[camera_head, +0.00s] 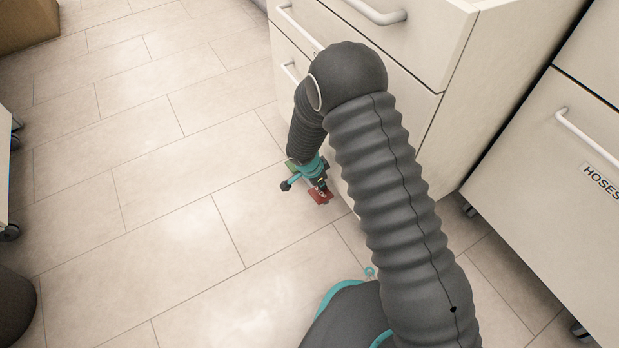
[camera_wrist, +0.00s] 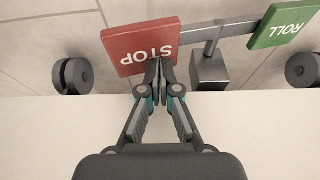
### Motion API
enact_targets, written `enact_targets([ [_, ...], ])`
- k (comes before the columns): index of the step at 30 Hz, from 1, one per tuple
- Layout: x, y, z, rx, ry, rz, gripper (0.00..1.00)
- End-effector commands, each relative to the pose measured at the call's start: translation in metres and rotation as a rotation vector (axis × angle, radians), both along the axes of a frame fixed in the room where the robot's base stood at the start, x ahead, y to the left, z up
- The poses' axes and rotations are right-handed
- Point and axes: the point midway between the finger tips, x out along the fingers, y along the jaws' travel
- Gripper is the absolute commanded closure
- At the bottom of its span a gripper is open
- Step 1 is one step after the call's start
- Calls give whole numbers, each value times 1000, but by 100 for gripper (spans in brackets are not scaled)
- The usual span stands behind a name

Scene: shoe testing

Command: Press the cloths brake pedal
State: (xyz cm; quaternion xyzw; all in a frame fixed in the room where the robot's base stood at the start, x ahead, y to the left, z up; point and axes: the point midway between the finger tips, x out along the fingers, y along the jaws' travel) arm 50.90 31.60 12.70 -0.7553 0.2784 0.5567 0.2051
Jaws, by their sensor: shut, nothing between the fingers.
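The brake pedal is a red plate (camera_wrist: 140,46) marked STOP, upside down in the wrist view. A grey bar (camera_wrist: 218,30) joins it to a green plate (camera_wrist: 281,25) marked ROLL. In the head view the red plate (camera_head: 320,195) shows low by the floor at the cabinet's base, partly hidden by my arm's end. My gripper (camera_wrist: 160,66) is shut and empty, its tips at the lower edge of the red plate. I cannot tell whether they touch it. In the head view my gripper (camera_head: 318,184) points down beside the red plate.
A cream drawer cabinet (camera_head: 400,70) with white handles stands right beside my gripper. Dark casters (camera_wrist: 73,76) flank the pedals. Another cabinet labelled HOSES (camera_head: 560,180) stands at the right. The tiled floor (camera_head: 150,190) to the left is clear.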

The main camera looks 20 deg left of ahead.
Motion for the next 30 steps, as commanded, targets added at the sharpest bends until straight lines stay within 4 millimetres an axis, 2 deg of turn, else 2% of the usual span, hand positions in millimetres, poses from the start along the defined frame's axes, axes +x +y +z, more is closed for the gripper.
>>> enact_targets([
  [30, 0, 0, -14, 1, 1, 0, 100],
])
